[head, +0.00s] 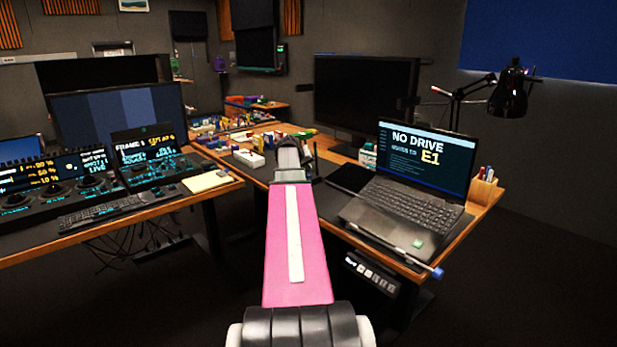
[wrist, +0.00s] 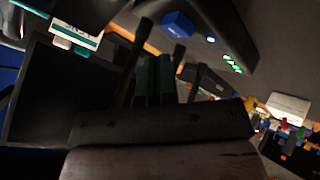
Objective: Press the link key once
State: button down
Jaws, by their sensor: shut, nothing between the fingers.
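The trackball panel (head: 88,188) lies on the left desk in the head view, dark with lit cyan and amber labels and rounded controls. A raised small screen (head: 145,150) on it reads "FRAME 1" with smaller text. I cannot pick out the link key; the labels are too small to read. My gripper (head: 290,155) is at the end of my pink arm, in front of the back desk and right of the panel, well apart from it. It also shows in the wrist view (wrist: 153,72), shut and empty. The panel is not recognisable in the wrist view.
A laptop (head: 412,190) reading "NO DRIVE" and "E1" stands on the right desk before a dark monitor (head: 366,100). A keyboard (head: 100,213) lies before the panel, a yellow notepad (head: 207,181) to its right. Small coloured items crowd the back desk.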

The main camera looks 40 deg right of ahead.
jog(key=shift+r, duration=2.4)
